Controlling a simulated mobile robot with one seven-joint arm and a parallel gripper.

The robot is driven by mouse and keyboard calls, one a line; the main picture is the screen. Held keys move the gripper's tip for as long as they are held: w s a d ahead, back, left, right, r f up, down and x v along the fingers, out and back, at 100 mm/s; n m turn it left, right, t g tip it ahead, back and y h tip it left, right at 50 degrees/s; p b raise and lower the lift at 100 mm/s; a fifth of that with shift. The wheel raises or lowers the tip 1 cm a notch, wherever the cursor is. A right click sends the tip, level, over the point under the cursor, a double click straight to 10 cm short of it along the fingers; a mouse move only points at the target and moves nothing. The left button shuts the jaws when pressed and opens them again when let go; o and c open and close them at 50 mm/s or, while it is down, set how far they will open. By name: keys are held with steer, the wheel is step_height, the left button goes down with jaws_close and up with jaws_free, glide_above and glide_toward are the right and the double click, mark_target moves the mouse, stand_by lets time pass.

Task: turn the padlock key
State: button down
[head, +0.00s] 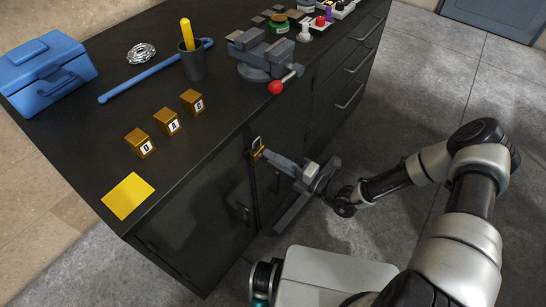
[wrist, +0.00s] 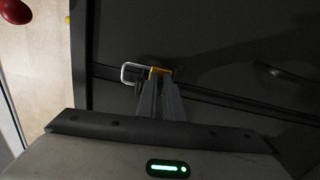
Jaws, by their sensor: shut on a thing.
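The padlock (head: 257,151) hangs on the front of the dark cabinet, just below the worktop edge. It has a brass body and a silver shackle. In the wrist view the shackle (wrist: 130,73) shows to the left of a thin strip of the brass body (wrist: 160,70). My gripper (head: 271,157) points at the padlock from the right. Its fingers (wrist: 158,84) are close together right at the brass body. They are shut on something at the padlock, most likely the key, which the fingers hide. I cannot tell how far the key is turned.
The black worktop holds a vise (head: 262,57) with a red knob (head: 275,87), lettered brass cubes (head: 167,121), a yellow square (head: 128,196), a blue toolbox (head: 45,72) and a dark cup (head: 192,63). Cabinet handles (head: 243,211) stick out near my gripper. The floor at right is clear.

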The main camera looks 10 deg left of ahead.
steer(key=shift+m, duration=0.6)
steer(key=shift+f, duration=0.1)
steer(key=c, duration=1.9)
jaws_free()
steer(key=shift+d, duration=0.1)
steer(key=v, duration=1.7)
steer(key=shift+p, duration=0.4)
steer(key=shift+s+d, duration=0.1)
